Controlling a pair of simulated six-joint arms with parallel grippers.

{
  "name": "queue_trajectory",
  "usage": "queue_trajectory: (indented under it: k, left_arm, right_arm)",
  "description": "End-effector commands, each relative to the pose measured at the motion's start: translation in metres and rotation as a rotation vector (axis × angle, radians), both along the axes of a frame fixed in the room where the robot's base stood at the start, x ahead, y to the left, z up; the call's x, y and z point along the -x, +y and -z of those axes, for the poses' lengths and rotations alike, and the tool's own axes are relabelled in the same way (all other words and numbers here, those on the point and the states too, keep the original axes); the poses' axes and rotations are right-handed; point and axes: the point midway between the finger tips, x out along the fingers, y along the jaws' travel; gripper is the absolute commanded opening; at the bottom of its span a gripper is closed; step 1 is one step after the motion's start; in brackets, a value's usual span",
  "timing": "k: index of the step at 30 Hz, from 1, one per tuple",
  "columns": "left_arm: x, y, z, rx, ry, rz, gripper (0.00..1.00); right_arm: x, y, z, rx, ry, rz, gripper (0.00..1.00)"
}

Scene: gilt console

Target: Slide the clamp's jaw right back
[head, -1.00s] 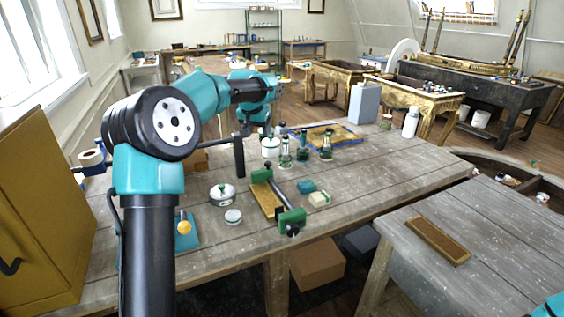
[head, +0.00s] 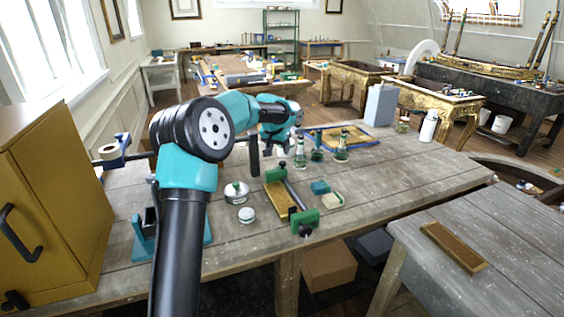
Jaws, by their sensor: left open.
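The clamp (head: 292,194) lies on the grey workbench in the head view. It has a green jaw block (head: 306,221) at its near end, a smaller green block (head: 275,175) at its far end and a dark bar between them. A tan board (head: 278,200) lies along its left side. My left gripper (head: 276,154) is open, with its dark fingers pointing down near the clamp's far end. I see nothing between the fingers, and I cannot tell their exact height. My right gripper is not in view.
A lidded tin (head: 236,192) and a small white tin (head: 246,215) stand left of the clamp. A teal block (head: 320,187) and a pale block (head: 332,201) lie to its right. Green bottles (head: 341,150) stand behind.

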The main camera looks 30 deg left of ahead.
Motion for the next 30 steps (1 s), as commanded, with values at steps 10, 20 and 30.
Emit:
queue_trajectory:
  k: [10,20,30]
  left_arm:
    - [-0.023,0.003,0.056,0.000,0.002,0.001,0.57]
    - [-0.033,0.004,0.079,-0.001,-0.001,0.000,0.57]
    - [-0.033,0.004,0.079,0.000,-0.001,0.001,0.48]
  right_arm:
    - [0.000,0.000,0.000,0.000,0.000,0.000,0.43]
    - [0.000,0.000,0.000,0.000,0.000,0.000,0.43]
    - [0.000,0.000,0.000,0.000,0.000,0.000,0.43]
